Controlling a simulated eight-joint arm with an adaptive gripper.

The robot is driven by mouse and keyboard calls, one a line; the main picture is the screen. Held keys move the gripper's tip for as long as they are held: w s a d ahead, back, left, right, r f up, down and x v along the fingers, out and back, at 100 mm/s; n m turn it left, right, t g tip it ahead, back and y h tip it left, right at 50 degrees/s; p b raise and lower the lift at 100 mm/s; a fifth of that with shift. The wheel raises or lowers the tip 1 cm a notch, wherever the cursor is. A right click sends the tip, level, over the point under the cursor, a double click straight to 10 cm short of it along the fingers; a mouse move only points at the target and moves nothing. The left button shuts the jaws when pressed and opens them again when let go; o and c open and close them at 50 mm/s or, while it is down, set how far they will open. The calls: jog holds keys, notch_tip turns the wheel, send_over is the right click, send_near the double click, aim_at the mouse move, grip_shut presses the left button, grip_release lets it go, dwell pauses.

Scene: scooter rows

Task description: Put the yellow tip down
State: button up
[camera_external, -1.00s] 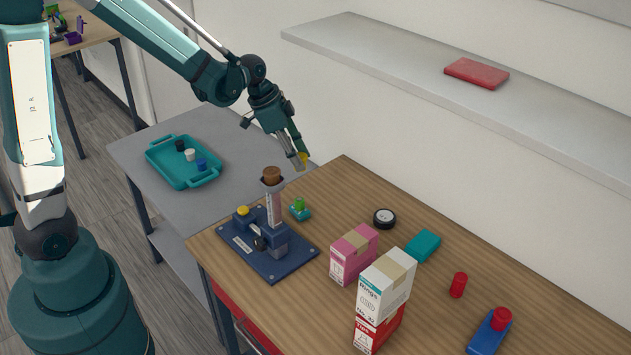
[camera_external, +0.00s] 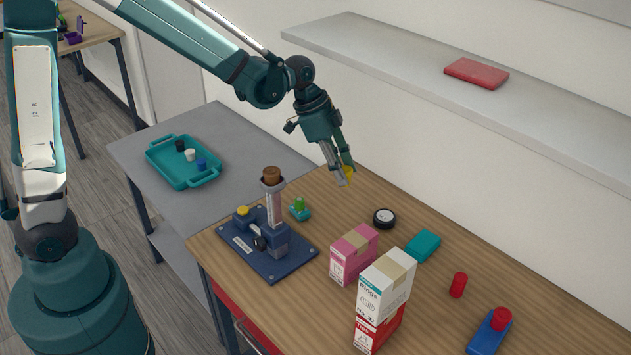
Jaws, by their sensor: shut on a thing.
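The yellow tip (camera_external: 348,173) is held between the fingers of my gripper (camera_external: 345,175). Only a small part of it shows; the fingers hide the rest. My gripper points down and is above the back edge of the wooden table (camera_external: 395,255), left of and higher than the black and white wheel. The tip appears to be off the table, but its exact height is hard to tell.
A blue fixture (camera_external: 268,245) with a corked tube stands at the table's left. A small green-topped piece (camera_external: 299,208), a wheel (camera_external: 384,218), a teal block (camera_external: 423,245), pink box (camera_external: 354,254) and stacked boxes (camera_external: 386,285) stand nearby. A grey shelf (camera_external: 440,80) runs behind.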

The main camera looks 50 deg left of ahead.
jog(key=s+d+m+g, duration=0.1)
jog(key=s+d+m, duration=0.1)
jog(key=d, duration=1.2)
jog(key=s+d+m, duration=0.2)
jog(key=d, duration=1.3)
jog(key=shift+h, duration=0.4)
jog(key=shift+s+a+f, duration=0.1)
jog(key=shift+a+f, duration=0.05)
jog(key=shift+f, duration=1.15)
jog(key=shift+s+a+f, duration=0.1)
jog(key=shift+a+f, duration=0.05)
jog(key=shift+f, duration=1.15)
jog(key=shift+f, duration=0.1)
jog(key=shift+f, duration=3.05)
jog(key=shift+f+b, duration=0.3)
jog(key=shift+f, duration=1.55)
jog(key=shift+f, duration=0.2)
